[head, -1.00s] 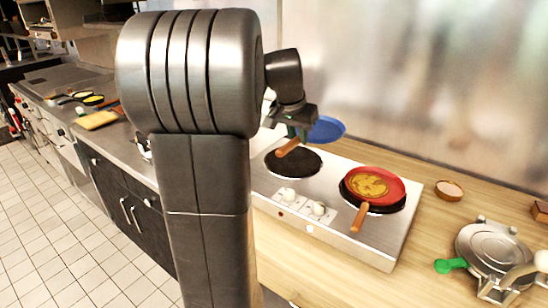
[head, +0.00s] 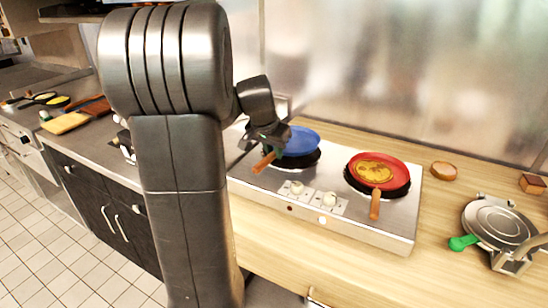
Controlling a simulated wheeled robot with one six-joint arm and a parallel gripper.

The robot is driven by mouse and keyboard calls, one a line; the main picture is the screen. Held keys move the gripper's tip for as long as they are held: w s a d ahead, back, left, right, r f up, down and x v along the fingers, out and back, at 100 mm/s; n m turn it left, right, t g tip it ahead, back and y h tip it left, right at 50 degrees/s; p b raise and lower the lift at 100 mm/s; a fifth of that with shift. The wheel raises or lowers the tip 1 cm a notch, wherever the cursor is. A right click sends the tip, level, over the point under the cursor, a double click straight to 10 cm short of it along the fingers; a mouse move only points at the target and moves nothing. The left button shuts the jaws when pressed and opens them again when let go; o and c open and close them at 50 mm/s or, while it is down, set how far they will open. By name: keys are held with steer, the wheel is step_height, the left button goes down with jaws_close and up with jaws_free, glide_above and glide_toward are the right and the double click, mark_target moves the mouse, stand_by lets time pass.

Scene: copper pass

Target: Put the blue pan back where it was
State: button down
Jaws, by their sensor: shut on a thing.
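The blue pan (head: 303,141) is over the left burner (head: 300,161) of the two-burner hob. Its wooden handle (head: 264,162) points to the lower left. My gripper (head: 275,151) is shut on the pan near the handle. My wrist hides part of the pan's left side. Whether the pan touches the burner or hovers just above it, I cannot tell.
A red pan (head: 375,169) holding a browned pancake sits on the right burner, handle toward the front. The counter front (head: 290,238) is clear.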

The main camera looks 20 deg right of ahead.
steer(key=shift+f, duration=1.3)
steer(key=shift+f, duration=0.1)
steer(key=shift+f, duration=0.15)
steer(key=c, duration=1.3)
jaws_free()
steer(key=shift+r, duration=0.4)
steer(key=v, duration=1.1)
steer(key=shift+s+a+r, duration=0.1)
steer(key=shift+a+r, duration=0.1)
steer(key=shift+r, duration=0.1)
